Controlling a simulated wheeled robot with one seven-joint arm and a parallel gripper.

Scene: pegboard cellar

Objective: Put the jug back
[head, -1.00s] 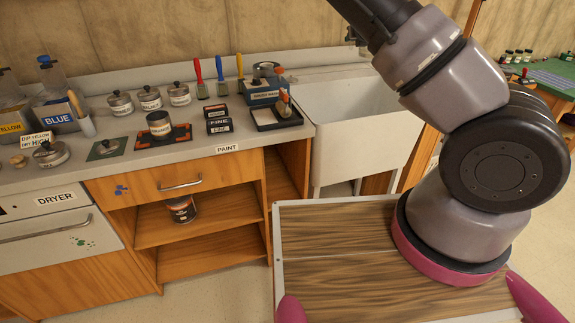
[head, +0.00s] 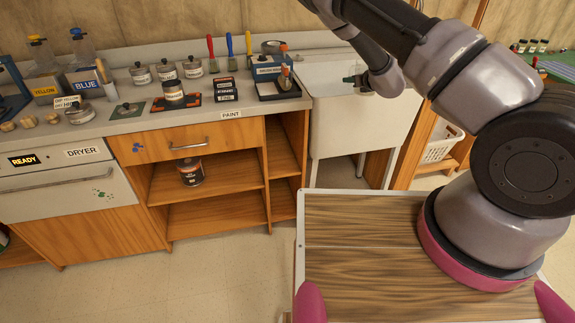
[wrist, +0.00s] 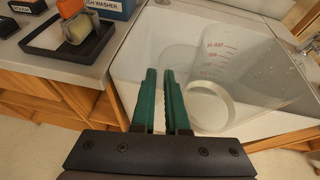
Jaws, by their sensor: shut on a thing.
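My gripper (wrist: 162,100) has its green fingers close together, shut on the clear measuring jug (wrist: 222,60) at its near side. The jug has red markings and a pale round base, and tilts in the wrist view. The part between the fingers is hard to make out. Behind the jug is the white sink (head: 335,115); I cannot tell whether the jug touches it. In the head view my gripper (head: 353,79) is small, over the sink, partly behind my arm. The jug is too faint to tell there.
Left of the sink, a black tray (head: 280,92) holds an orange-topped item. Tins, scrapers and containers labelled YELLOW (head: 45,91) and BLUE (head: 86,84) crowd the counter. A white basket (head: 441,146) stands right of the sink. My wood-topped deck fills the foreground.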

